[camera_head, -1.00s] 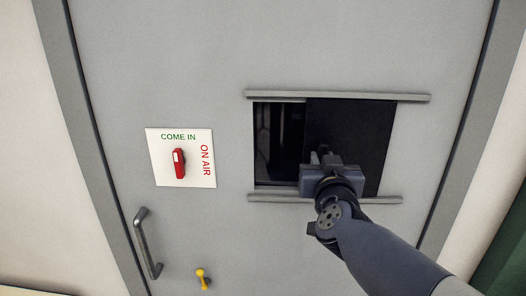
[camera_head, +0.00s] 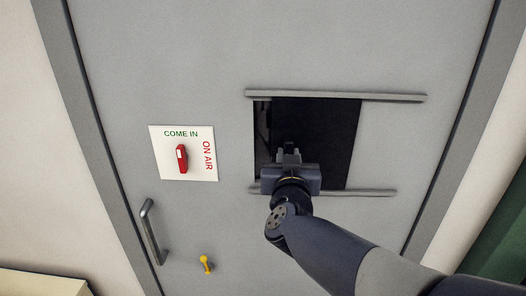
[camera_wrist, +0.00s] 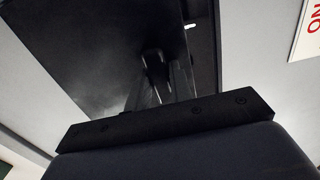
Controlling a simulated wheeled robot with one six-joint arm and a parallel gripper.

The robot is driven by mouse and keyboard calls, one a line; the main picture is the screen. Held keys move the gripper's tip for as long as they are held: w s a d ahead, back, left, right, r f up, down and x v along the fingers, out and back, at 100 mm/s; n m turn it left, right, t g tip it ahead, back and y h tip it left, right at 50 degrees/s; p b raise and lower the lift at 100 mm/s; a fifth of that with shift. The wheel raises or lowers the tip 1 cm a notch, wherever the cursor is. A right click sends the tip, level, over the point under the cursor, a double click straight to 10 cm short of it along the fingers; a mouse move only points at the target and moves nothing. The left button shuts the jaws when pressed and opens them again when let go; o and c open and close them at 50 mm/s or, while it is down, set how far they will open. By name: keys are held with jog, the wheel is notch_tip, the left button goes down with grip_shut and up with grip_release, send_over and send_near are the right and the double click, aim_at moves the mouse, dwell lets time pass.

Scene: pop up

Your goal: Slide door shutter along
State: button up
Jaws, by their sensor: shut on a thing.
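The black door shutter (camera_head: 325,130) sits between two grey rails on the grey door and covers most of the window opening. A narrow strip of the dark opening (camera_head: 262,135) still shows at its left. My gripper (camera_head: 289,152) is in front of the shutter's lower left part, shut on the shutter's handle, which is mostly hidden by the gripper. In the wrist view the dark shutter (camera_wrist: 110,45) fills the upper left, with a dark handle-like piece (camera_wrist: 157,75) at the fingers.
The upper rail (camera_head: 390,97) and lower rail (camera_head: 365,193) run across the door. At the left are a sign with a red switch (camera_head: 182,158), a grey door handle (camera_head: 152,232) and a small yellow knob (camera_head: 205,264). Bare door lies to the right.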

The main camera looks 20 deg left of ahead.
jog(key=shift+s+a+p, duration=0.25)
jog(key=shift+a+p, duration=0.1)
jog(key=shift+a, duration=0.45)
jog(key=shift+s+a+p, duration=0.2)
jog(key=shift+a+p, duration=0.15)
jog(key=shift+a, duration=0.4)
jog(key=shift+s+a, duration=0.15)
jog(key=shift+a, duration=0.4)
jog(key=shift+s+a, duration=0.15)
jog(key=shift+a, duration=0.35)
jog(key=o, duration=1)
jog(key=b, duration=0.2)
send_near(274, 147)
jog(key=s, duration=0.5)
jog(key=shift+s+a, duration=0.15)
jog(key=shift+a, duration=0.25)
